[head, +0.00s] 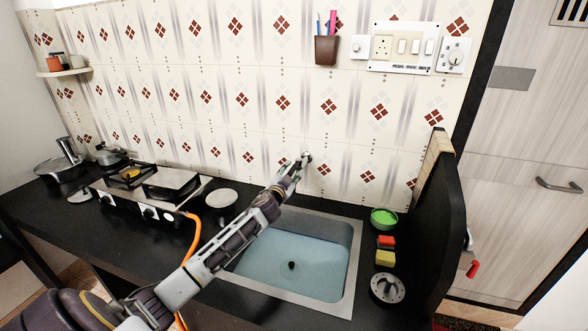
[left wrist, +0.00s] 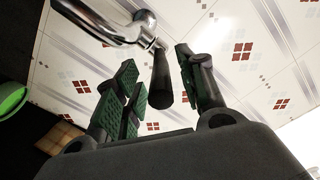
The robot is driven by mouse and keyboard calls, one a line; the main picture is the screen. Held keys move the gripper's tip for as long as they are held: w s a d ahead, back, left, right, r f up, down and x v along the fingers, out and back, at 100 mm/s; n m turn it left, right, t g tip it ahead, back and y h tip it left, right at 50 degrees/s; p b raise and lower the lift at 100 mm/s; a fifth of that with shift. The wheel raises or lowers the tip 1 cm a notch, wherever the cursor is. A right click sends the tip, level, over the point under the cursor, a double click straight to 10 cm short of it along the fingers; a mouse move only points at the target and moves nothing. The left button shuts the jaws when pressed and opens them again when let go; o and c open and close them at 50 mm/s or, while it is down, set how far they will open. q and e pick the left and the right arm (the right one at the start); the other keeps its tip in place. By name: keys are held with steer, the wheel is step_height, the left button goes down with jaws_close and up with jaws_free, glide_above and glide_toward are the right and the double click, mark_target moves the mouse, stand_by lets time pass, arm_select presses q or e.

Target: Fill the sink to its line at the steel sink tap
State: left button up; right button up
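The steel sink (head: 338,265) is set in the black counter. Its basin looks pale blue, as if holding water (head: 320,255), with a dark drain (head: 291,265) visible; I cannot make out a fill line. The chrome tap (left wrist: 125,25) shows close up in the left wrist view, with a dark cylindrical handle (left wrist: 161,80). My left gripper (head: 303,160) reaches over the sink to the wall, mostly covering the tap. In the left wrist view its fingers (left wrist: 160,76) are apart on either side of the handle, with gaps showing. My right gripper is out of view.
A green bowl (head: 384,218), red and yellow sponges (head: 386,241) and a grey round knobbed item (head: 387,288) line the sink's right side. A dark upright panel (head: 443,220) stands beyond them. The stove (head: 150,198) with its orange hose (head: 191,240) is at left.

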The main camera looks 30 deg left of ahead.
mark_target(294, 166)
arm_select(q)
steer(key=shift+x, duration=1.85)
steer(key=shift+c, duration=0.4)
jaws_close()
